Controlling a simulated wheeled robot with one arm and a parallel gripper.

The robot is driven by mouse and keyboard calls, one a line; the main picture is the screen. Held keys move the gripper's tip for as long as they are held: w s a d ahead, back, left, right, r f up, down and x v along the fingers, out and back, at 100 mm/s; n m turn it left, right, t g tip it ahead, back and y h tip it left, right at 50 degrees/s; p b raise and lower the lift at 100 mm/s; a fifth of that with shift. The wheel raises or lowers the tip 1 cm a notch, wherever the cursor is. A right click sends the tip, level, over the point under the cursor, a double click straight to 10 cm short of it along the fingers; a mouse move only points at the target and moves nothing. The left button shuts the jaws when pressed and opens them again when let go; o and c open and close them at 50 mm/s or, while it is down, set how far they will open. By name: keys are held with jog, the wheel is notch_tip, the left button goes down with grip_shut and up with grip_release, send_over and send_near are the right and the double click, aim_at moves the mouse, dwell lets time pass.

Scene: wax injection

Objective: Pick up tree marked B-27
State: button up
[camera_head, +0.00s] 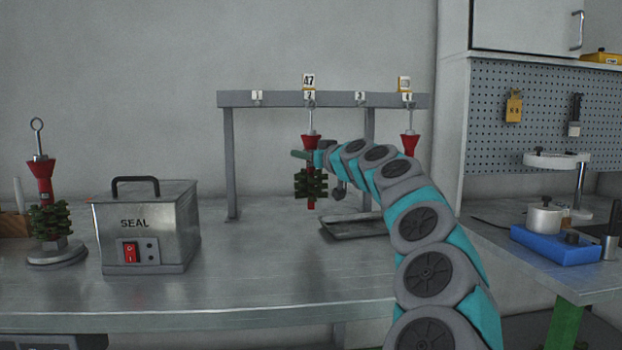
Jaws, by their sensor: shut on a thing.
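A wax tree (311,184) with dark green branches, a red stem and a red funnel top hangs upright by a metal rod from rack position 2. The fingers are small and partly hidden. A second tree, with a red funnel (409,144), hangs at position 4; my arm hides its lower part, and its tag is unreadable. A third tree (49,220) stands upright on a round grey base at left.
The grey rack (234,100) has numbered positions; 1 and 3 look empty. A metal SEAL box (146,232) stands on the bench at left. A shallow tray (345,229) lies below the rack. A side bench at right holds a blue device (555,245). The front bench middle is clear.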

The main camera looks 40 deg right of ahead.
grip_shut()
dwell(0.8)
